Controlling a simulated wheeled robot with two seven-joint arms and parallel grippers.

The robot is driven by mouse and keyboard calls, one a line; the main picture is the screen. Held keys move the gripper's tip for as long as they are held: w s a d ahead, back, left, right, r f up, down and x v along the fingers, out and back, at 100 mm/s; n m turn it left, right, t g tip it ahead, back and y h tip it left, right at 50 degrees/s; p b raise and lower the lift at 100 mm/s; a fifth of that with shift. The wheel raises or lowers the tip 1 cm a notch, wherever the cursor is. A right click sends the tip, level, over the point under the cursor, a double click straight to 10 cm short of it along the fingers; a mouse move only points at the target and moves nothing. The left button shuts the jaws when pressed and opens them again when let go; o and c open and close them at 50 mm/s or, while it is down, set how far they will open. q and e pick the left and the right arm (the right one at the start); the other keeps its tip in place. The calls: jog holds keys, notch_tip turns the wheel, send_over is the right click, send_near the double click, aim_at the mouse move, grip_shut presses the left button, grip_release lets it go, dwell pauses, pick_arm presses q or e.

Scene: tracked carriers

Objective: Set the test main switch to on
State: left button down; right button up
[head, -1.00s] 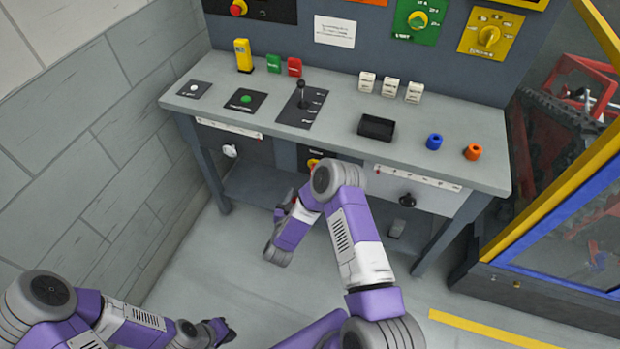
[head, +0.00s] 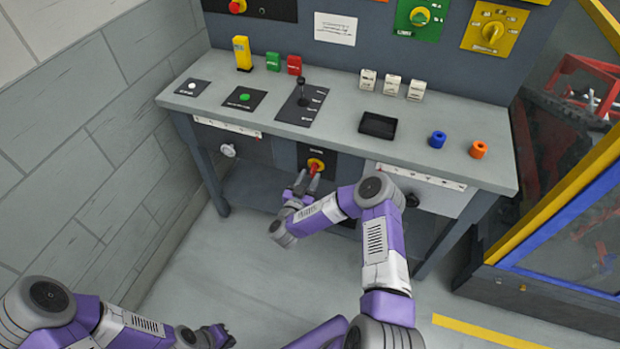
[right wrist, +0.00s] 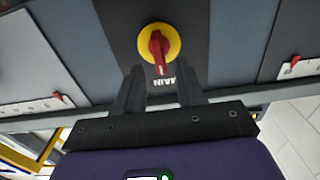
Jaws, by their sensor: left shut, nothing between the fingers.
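The main switch (head: 316,166) is a red rotary handle on a yellow disc, set in a black panel under the bench's front edge. It also shows in the right wrist view (right wrist: 158,45), its handle pointing nearly straight up and down beside an upside-down "MAIN" label (right wrist: 166,82). My right gripper (head: 305,181) is just in front of the switch. My left gripper (head: 226,336) is shut and empty, low at the bottom left, far from the bench.
Drawers with knobs flank the switch panel. A yellow-framed cage (head: 545,185) stands at right. The floor before the bench is clear.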

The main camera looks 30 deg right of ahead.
jog(key=shift+x, duration=0.8)
grip_shut()
